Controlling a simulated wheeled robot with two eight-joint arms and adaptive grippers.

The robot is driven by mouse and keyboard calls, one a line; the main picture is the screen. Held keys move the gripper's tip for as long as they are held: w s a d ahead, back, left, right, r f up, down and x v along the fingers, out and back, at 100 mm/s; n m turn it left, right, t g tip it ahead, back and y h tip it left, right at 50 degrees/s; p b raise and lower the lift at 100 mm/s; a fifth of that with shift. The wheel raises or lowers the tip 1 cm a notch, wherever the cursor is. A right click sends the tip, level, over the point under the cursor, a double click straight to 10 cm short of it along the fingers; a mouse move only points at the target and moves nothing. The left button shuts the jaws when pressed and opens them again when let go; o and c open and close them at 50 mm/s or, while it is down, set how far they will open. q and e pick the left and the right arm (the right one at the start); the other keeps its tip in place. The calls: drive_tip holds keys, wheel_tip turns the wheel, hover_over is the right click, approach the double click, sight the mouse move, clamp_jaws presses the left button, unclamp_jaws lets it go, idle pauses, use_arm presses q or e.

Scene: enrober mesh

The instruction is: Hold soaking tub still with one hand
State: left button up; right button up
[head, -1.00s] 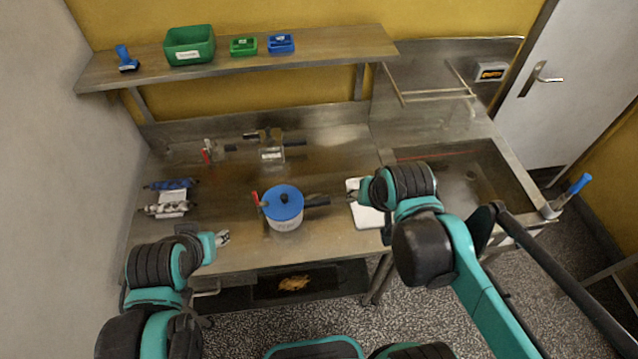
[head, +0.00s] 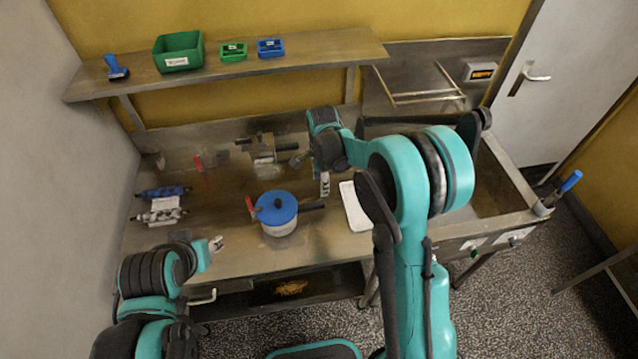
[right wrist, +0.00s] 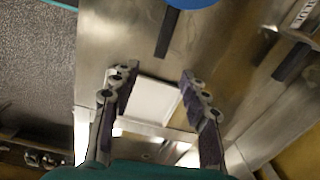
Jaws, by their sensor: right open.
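The tub is taken to be the pale round pot (head: 279,227) with a blue lid (head: 276,208), standing upright on the steel table. A dark handle (head: 312,206) sticks out to its right, and something red shows at its left. In the right wrist view the lid (right wrist: 190,3) is cut off by the top edge and the handle (right wrist: 168,32) points down toward my gripper. My right gripper (head: 312,173) is open and empty, behind and right of the tub, apart from it; its two fingers show in the wrist view (right wrist: 156,84). My left gripper (head: 217,244) is left of the tub, apart from it, too small to judge.
A white board (head: 354,206) lies right of the tub. A metal device with dark handles (head: 263,150) stands behind. Blue and grey rolled items (head: 160,204) lie at the left. A shelf (head: 300,58) with a green bin (head: 178,52) runs above. A sink (head: 490,190) is at the right.

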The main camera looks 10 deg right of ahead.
sight(319, 203)
drive_tip(key=shift+w+a+f+m, duration=0.15)
drive_tip(key=shift+f+m, duration=0.1)
drive_tip(key=shift+f, duration=0.4)
drive_tip(key=shift+w+a+f+m, duration=0.1)
drive_tip(key=shift+f+m, duration=0.15)
drive_tip(key=shift+f, duration=0.35)
wheel_tip(319, 203, down, 11)
drive_tip(key=shift+f, duration=0.2)
drive_tip(key=shift+c, duration=0.3)
clamp_jaws()
